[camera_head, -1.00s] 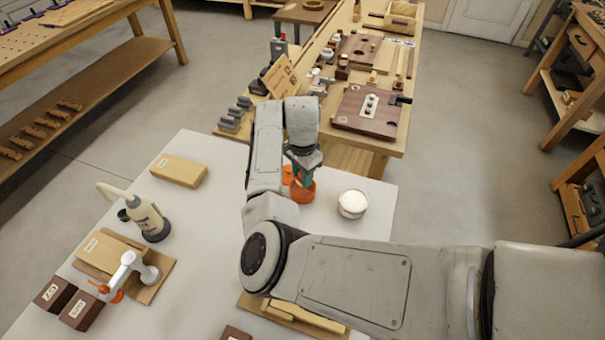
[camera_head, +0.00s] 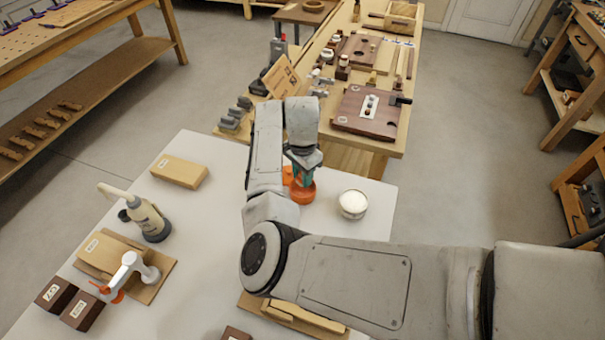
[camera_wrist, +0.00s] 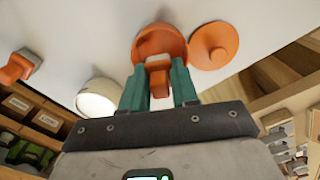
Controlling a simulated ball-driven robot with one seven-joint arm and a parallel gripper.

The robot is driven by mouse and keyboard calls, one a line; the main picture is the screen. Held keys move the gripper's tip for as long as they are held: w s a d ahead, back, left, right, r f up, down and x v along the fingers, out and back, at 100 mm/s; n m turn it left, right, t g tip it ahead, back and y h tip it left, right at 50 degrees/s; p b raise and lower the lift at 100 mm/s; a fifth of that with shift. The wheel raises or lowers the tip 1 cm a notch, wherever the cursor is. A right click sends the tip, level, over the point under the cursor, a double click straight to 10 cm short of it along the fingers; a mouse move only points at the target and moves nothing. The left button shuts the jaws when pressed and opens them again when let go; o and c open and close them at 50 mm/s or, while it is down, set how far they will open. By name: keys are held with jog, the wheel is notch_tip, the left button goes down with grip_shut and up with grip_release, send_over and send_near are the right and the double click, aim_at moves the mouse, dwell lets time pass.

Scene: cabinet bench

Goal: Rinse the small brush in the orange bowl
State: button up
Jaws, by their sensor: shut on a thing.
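The orange bowl (camera_head: 301,194) stands on the white tabletop, partly hidden below my wrist in the head view. It also shows in the wrist view (camera_wrist: 148,40). My gripper (camera_wrist: 158,82) has teal fingers shut on the small brush (camera_wrist: 158,78), which has an orange body and a paler part toward the bowl. In the wrist view the brush overlaps the near side of the bowl. The brush's far end is hard to make out, so I cannot tell how deep it is or whether it touches the bowl.
A round orange lid-like piece with a knob (camera_wrist: 214,45) lies beside the bowl. A round container with white contents (camera_head: 352,204) stands right of the bowl. A spray bottle (camera_head: 147,218), a wooden block (camera_head: 179,171) and a white-and-orange tool (camera_head: 134,270) are at left.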

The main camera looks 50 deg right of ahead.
jog(key=shift+r+p, duration=1.6)
jog(key=shift+r, duration=0.3)
